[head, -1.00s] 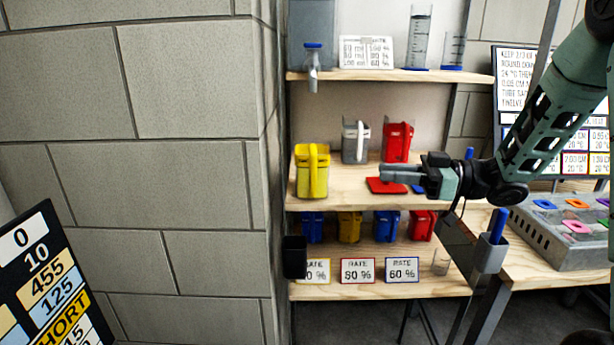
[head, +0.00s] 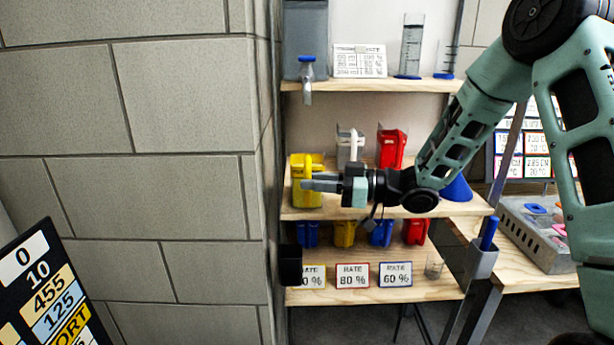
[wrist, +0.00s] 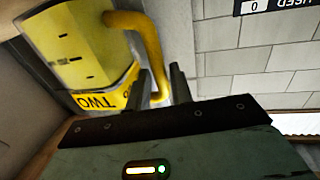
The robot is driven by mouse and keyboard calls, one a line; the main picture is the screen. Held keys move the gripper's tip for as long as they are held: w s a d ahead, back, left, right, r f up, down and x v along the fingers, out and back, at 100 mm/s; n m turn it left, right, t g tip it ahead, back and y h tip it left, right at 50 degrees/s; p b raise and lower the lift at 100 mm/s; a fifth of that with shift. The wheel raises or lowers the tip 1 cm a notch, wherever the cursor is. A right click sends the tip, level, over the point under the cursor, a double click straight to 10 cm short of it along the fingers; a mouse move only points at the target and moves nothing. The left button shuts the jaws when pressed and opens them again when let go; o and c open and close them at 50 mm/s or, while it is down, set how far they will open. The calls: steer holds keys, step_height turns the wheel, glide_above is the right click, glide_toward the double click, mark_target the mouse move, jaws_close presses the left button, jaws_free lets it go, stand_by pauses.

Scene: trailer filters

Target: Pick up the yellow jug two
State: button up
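The yellow jug two (head: 300,200) stands at the left end of the middle shelf, upright. It fills the upper left of the wrist view (wrist: 75,45), with its "TWO" label and its yellow handle showing. My gripper (head: 306,184) reaches in from the right at the jug's front. In the wrist view the two dark fingers (wrist: 158,82) are apart, with the lower part of the handle between them. I see no firm contact. In the head view the arm's end hides part of the jug's front.
A grey jug (head: 350,147) and a red jug (head: 391,150) stand behind on the middle shelf (head: 300,213). Several small coloured jugs and rate cards (head: 352,276) are on the lower shelf. A block wall (head: 150,190) lies close on the left.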

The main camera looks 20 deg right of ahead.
steer(key=shift+x, duration=0.95)
jaws_close()
steer(key=shift+r, duration=0.1)
steer(key=shift+r, duration=0.1)
